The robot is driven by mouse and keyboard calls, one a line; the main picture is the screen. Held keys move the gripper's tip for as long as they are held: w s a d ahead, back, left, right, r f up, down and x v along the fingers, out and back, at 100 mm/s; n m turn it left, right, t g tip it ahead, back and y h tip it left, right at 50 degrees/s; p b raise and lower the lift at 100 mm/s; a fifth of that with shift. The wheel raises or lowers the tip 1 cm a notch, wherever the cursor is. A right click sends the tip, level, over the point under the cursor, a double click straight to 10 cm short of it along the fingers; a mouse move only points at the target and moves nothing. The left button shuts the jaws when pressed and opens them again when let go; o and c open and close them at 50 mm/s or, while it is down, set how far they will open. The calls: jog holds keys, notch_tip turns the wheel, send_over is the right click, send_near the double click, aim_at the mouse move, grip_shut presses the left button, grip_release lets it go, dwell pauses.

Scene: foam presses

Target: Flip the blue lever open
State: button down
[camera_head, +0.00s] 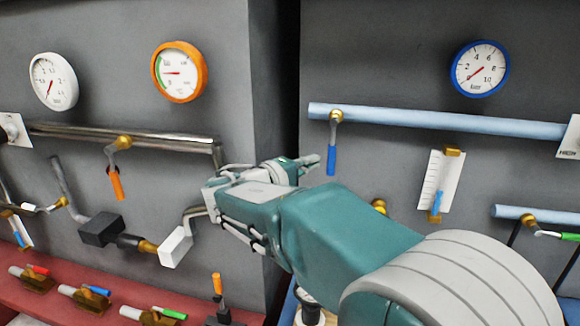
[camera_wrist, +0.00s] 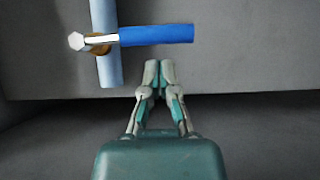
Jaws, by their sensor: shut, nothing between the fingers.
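The blue lever (camera_head: 331,160) hangs down from a brass valve (camera_head: 336,115) on the light blue pipe (camera_head: 420,119) in the head view. In the wrist view the blue lever (camera_wrist: 156,35) points right from the light blue pipe (camera_wrist: 110,70), at a right angle to it. My gripper (camera_head: 314,160) is just left of the lever in the head view. In the wrist view my gripper (camera_wrist: 158,68) has its fingertips together, empty, a short way below the lever, with a visible gap between them.
An orange lever (camera_head: 116,183) hangs from a metal pipe (camera_head: 125,136) on the left panel. A blue-rimmed gauge (camera_head: 480,69) sits above the light blue pipe. A sight gauge (camera_head: 441,185) with a small blue lever is to the right. A dark gap separates the two panels.

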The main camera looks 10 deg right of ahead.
jog(key=shift+s+d, duration=0.15)
jog(key=shift+d, duration=0.15)
jog(key=shift+d+f, duration=0.1)
jog(key=shift+d, duration=0.2)
